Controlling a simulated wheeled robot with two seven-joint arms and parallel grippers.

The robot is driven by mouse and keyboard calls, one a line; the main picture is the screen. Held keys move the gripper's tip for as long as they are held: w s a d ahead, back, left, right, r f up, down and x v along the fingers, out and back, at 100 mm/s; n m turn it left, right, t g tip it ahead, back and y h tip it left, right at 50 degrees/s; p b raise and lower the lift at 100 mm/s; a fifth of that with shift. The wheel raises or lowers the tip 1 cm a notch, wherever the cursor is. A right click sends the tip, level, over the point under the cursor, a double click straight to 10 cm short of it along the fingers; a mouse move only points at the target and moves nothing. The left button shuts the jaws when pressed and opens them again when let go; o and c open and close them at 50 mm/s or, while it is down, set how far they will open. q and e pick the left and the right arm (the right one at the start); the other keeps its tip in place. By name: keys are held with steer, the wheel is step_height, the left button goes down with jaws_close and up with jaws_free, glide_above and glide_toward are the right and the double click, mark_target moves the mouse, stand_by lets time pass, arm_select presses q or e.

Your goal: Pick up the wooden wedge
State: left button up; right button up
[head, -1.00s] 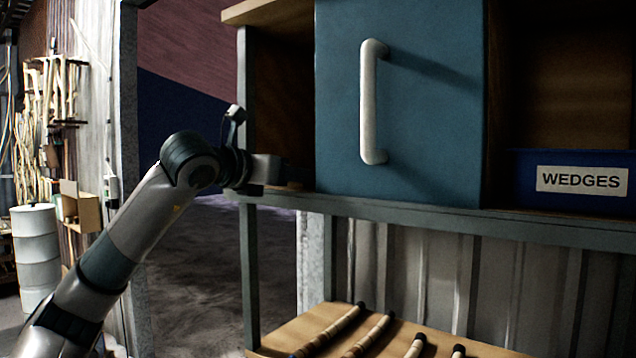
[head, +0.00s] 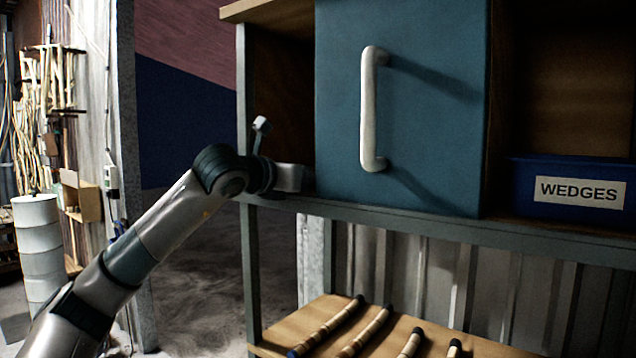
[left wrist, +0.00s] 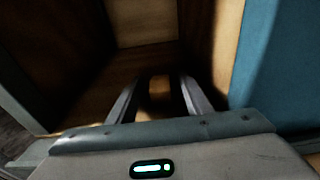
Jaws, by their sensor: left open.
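My left gripper (left wrist: 160,98) is open, its two fingers pointing into a dark wooden compartment (left wrist: 140,30). Between the fingers is a small brown, wood-coloured patch (left wrist: 160,88); it may be the wooden wedge, but shadow hides its shape. The fingers do not visibly close on it. In the head view my left gripper (head: 290,178) reaches into the open left bay of the shelf, and its tips are hidden behind the blue door panel (head: 430,110). No wedge shows clearly in the head view. My right gripper is out of view.
The blue panel with a white handle (head: 369,110) stands close to the right of my left gripper. A blue bin (head: 522,188) labelled WEDGES sits in the right bay. Several rattan pieces (head: 330,325) lie on the lower shelf. The grey shelf edge (head: 400,215) runs below the gripper.

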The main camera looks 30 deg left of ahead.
arm_select(q)
steer(key=c, duration=1.1)
steer(key=shift+r, duration=0.1)
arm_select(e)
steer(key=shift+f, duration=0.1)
